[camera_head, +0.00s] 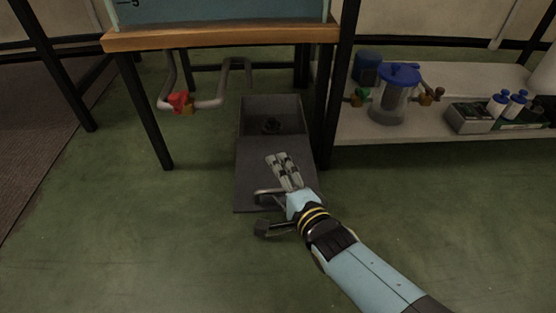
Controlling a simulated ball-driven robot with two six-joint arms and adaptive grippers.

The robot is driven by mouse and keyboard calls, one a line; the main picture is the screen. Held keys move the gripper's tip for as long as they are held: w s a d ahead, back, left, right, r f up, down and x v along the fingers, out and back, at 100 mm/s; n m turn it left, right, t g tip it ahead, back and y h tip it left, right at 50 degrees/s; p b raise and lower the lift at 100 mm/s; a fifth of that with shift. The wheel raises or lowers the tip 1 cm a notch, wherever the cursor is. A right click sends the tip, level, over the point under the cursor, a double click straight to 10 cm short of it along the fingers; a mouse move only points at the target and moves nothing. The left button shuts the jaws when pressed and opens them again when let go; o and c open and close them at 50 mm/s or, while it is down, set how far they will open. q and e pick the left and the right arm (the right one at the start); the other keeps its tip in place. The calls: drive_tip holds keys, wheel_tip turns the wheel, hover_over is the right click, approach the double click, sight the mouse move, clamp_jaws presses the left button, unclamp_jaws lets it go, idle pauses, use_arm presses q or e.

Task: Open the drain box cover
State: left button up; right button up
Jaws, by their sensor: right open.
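The drain box (249,105) is a dark grey box on the green floor under the wooden-topped table. Its far part is uncovered, and a dark round fitting (271,125) shows inside. The flat grey cover (253,165) lies over the near part and extends toward me. A metal bar handle (264,192) shows near the cover's front edge. My right gripper (275,194) is open over the front of the cover, with the handle between its spread fingers. It partly hides the handle, and I cannot tell whether they touch. My left gripper is out of view.
Table legs (146,125) stand on either side of the box. A grey pipe with a red valve (178,101) hangs at its left. A low shelf (440,131) at right holds a clear blue-lidded canister (391,103) and bottles. The floor in front is clear.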

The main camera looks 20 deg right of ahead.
drive_tip(key=o, duration=0.4)
drive_tip(key=shift+t, duration=0.4)
drive_tip(key=r, duration=0.2)
drive_tip(key=w+r, duration=0.1)
drive_tip(key=r, duration=0.2)
drive_tip(key=shift+w, duration=0.1)
drive_tip(key=shift+r, duration=0.7)
drive_tip(key=c, duration=0.8)
drive_tip(key=shift+d, duration=0.1)
drive_tip(key=shift+s, duration=0.2)
